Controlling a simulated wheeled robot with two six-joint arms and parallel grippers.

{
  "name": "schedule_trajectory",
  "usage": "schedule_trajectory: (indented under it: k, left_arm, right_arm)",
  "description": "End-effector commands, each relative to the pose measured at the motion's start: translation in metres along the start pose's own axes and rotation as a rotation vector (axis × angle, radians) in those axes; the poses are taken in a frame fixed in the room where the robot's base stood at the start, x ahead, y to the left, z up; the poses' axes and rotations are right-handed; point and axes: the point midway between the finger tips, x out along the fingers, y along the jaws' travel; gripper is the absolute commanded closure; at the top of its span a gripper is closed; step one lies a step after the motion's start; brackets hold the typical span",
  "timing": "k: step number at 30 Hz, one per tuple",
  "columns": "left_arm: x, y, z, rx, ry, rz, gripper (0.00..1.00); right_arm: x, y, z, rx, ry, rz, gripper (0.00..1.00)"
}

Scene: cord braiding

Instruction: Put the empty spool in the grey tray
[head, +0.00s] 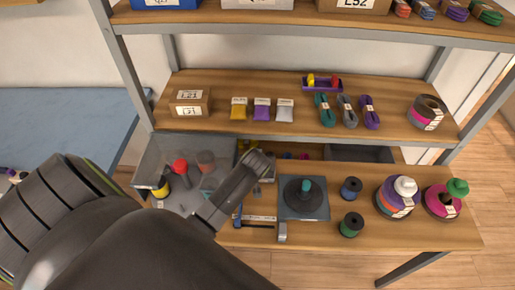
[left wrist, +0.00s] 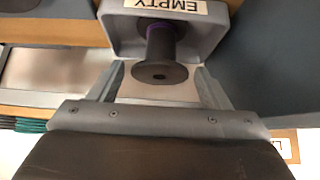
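The grey tray (left wrist: 118,32), labelled EMPTY, is at the top of the left wrist view. My left gripper (left wrist: 160,68) is open, with gaps on both sides of the spool. I cannot tell whether the spool rests on the tray floor. In the head view my left gripper (head: 258,162) is over the workbench near the drawer and hides most of the tray and the spool. My right gripper is not in view.
A shelf (head: 210,83) overhangs behind.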

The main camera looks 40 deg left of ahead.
Motion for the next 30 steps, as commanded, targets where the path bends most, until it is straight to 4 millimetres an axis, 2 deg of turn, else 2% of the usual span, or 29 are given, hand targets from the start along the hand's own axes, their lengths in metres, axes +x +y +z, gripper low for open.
schedule_trajectory:
  k: [9, 14, 20, 30]
  left_arm:
    - [-0.001, 0.000, -0.001, 0.000, 0.000, 0.000, 0.23]
    - [-0.008, 0.000, -0.002, -0.001, 0.000, 0.001, 0.23]
    - [-0.034, 0.000, -0.002, -0.002, 0.002, 0.003, 0.23]
    - [-0.089, 0.001, -0.002, -0.003, 0.001, 0.002, 0.23]
  right_arm:
    - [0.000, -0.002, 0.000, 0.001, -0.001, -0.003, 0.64]
    - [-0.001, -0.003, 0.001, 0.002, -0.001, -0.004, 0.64]
    - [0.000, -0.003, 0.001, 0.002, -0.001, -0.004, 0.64]
    - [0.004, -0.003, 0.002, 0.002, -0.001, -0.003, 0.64]
